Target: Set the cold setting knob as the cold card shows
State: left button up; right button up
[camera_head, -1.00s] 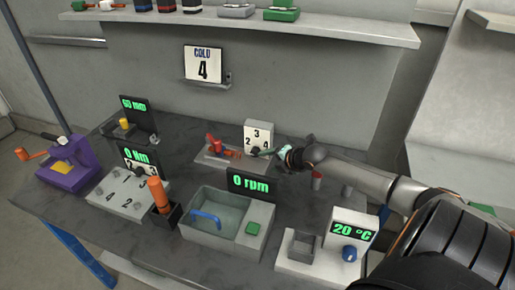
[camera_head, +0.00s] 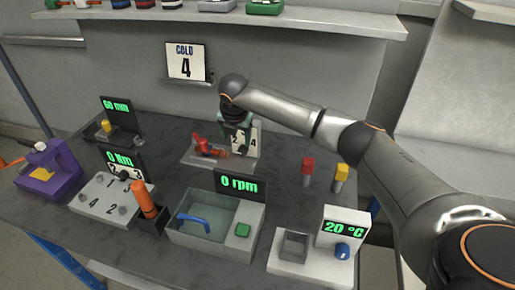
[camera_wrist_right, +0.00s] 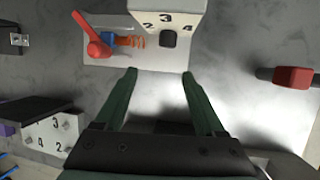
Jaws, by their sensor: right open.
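The cold card (camera_head: 186,62) on the back wall reads 4. A white dial panel (camera_head: 253,146) stands at the back of the table beside a red lever. In the right wrist view it shows 2, 3 and 4 around a dark knob (camera_wrist_right: 168,39); I cannot make out where the knob points. My right gripper (camera_head: 238,122) hangs in front of this panel and partly hides it. In the right wrist view its green fingers (camera_wrist_right: 159,74) are apart and empty, their tips short of the knob. My left gripper is not in view.
The red lever (camera_head: 201,143) with an orange spring is left of the panel. Red (camera_head: 308,166) and yellow (camera_head: 342,172) blocks stand on posts to the right. A 0 rpm display (camera_head: 240,185) and basin (camera_head: 205,215) are in front. Another numbered station (camera_head: 105,200) is left.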

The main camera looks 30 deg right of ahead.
aim_at(242, 150)
jog(key=shift+h, duration=0.4)
jog(key=x, duration=0.3)
jog(key=d+x, duration=0.1)
jog(key=x, duration=0.2)
jog(key=b+x, duration=0.1)
jog(key=x, duration=0.2)
jog(key=shift+w+d, duration=0.1)
jog(key=shift+d, duration=0.1)
jog(key=shift+w+d+f, duration=0.2)
jog(key=shift+w+f, duration=0.05)
jog(key=shift+f, duration=0.4)
grip_shut()
